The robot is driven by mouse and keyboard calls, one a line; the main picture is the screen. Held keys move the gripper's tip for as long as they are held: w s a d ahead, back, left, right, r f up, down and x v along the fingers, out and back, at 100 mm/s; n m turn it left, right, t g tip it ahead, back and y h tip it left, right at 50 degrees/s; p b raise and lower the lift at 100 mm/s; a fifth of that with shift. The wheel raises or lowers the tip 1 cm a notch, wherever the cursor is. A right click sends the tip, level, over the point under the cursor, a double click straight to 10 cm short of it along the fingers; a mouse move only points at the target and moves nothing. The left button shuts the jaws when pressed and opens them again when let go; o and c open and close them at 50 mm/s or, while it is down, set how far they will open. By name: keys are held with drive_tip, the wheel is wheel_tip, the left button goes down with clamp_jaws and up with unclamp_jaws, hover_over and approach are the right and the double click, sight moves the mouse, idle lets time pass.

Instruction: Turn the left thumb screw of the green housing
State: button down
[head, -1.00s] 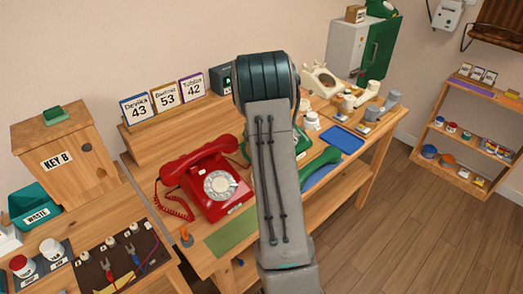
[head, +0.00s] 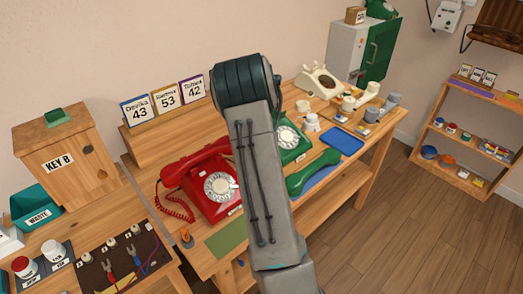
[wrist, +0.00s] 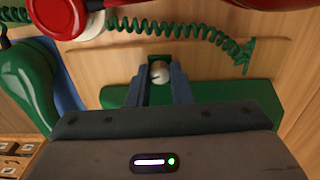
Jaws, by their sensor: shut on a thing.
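The green housing is the body of the green dial phone (head: 291,140), partly hidden by my arm in the head view. In the wrist view part of a green body (wrist: 232,93) shows behind and beside my fingers. A small silver round thumb screw (wrist: 160,71) sits between my fingertips. My gripper (wrist: 161,75) is shut on this screw, with a blue-grey finger on each side. The gripper itself is hidden behind my arm in the head view. I cannot tell the screw's turn angle.
The green handset (head: 312,173) lies on a blue mat, right of my arm. A green coiled cord (wrist: 185,29) runs just beyond my fingertips. The red phone (head: 200,183) stands left of my arm. A blue tray (head: 342,140) lies farther right.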

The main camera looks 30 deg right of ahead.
drive_tip(key=shift+m, duration=1)
drive_tip(key=c, duration=1.3)
unclamp_jaws()
wheel_tip(320, 180, up, 14)
drive_tip(key=shift+f, duration=0.1)
